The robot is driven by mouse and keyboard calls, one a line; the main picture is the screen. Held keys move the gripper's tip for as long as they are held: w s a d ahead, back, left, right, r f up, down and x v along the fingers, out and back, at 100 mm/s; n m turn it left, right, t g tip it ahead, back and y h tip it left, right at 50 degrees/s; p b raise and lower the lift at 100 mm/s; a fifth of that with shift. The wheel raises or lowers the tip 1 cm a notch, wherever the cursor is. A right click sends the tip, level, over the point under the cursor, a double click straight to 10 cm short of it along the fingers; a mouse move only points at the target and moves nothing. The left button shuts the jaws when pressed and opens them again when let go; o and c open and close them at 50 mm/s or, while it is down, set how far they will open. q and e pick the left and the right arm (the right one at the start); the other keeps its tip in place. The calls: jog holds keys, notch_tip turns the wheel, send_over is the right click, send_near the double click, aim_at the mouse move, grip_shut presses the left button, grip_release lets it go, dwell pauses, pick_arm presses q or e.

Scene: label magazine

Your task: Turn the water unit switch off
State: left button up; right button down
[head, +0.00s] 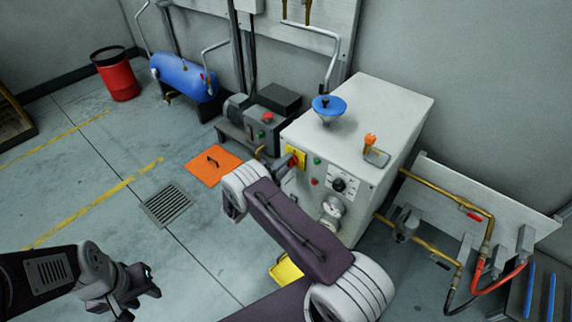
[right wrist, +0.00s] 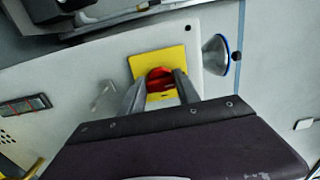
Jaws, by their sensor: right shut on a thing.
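The water unit appears to be the white cabinet (head: 400,110) with a gauge, knobs and small buttons on its front. A red rotary switch on a yellow plate (head: 299,151) sits at the upper left of that front. In the right wrist view the red switch knob (right wrist: 160,73) lies between the fingers of my right gripper (right wrist: 160,84), which is shut on it. The yellow plate (right wrist: 144,62) shows behind it. The knob's exact setting cannot be read. In the head view my right arm partly covers this area. My left gripper (head: 140,292) hangs at the lower left, away from the unit, apparently empty.
A blue funnel (head: 329,105) and an orange-topped fitting (head: 371,141) stand on the cabinet. Brass pipes (head: 440,190) run at the right. A grey motor unit (head: 262,120), blue tank (head: 185,76) and red drum (head: 117,78) stand behind. The left floor is mostly clear.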

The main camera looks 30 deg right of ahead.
jog(key=c, duration=0.9)
grip_release()
jog(key=shift+a, duration=0.1)
jog(key=p+v, duration=0.1)
jog(key=v, duration=0.8)
